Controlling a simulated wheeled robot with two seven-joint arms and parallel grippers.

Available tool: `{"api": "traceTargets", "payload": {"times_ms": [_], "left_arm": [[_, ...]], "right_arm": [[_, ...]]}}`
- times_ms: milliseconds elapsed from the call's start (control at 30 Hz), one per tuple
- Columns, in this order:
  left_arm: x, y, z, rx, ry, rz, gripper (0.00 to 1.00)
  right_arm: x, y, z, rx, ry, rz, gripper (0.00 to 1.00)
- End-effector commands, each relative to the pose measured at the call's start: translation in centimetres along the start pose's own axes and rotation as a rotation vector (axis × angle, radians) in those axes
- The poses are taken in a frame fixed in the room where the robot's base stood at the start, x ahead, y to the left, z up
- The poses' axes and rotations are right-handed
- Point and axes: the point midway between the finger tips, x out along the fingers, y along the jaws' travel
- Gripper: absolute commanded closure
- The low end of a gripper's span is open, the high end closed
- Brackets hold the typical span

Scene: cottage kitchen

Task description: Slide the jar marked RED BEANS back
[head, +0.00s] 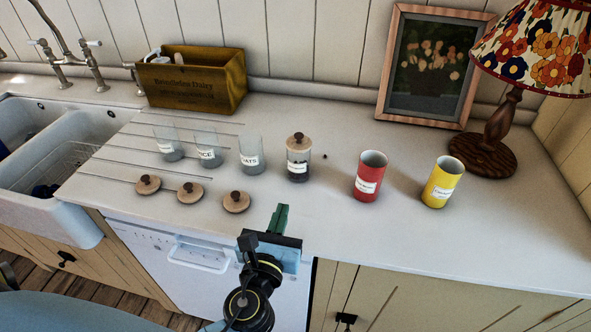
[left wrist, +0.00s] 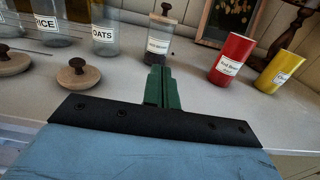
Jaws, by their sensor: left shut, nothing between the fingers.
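The glass jar with a wooden knobbed lid (head: 298,160) stands upright on the worktop, with dark contents low inside. Its label reads like RED BEANS in the left wrist view (left wrist: 158,47), though the print is small. My left gripper (head: 280,216) is shut and empty, its green fingers together. It is at the worktop's front edge, in front of the jar and apart from it. In the left wrist view the fingertips (left wrist: 160,72) overlap the jar's lower part. My right gripper is not in view.
Open glass jars, one marked OATS (head: 251,154), stand left of the jar, with loose lids (head: 236,202) in front. A red tin (head: 370,177) and a yellow tin (head: 442,182) stand to the right. Small dark bits (head: 325,156) lie beside the jar. The worktop behind it is clear.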

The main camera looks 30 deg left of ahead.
Motion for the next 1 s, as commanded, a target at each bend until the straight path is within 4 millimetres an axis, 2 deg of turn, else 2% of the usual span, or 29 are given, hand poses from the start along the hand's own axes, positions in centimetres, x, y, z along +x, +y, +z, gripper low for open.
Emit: {"api": "traceTargets", "payload": {"times_ms": [233,500,700,1000], "left_arm": [[5.3,0.0,0.3,-0.002,-0.004,0.002,1.00],[10.2,0.0,0.1,-0.003,-0.001,0.001,1.00],[11.9,0.1,0.0,-0.002,0.001,0.001,1.00],[12.2,0.0,0.0,-0.002,0.001,0.000,1.00]], "right_arm": [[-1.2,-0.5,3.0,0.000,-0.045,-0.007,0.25],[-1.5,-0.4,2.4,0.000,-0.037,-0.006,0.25],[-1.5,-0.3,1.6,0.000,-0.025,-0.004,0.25],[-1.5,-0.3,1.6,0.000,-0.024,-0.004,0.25]]}}
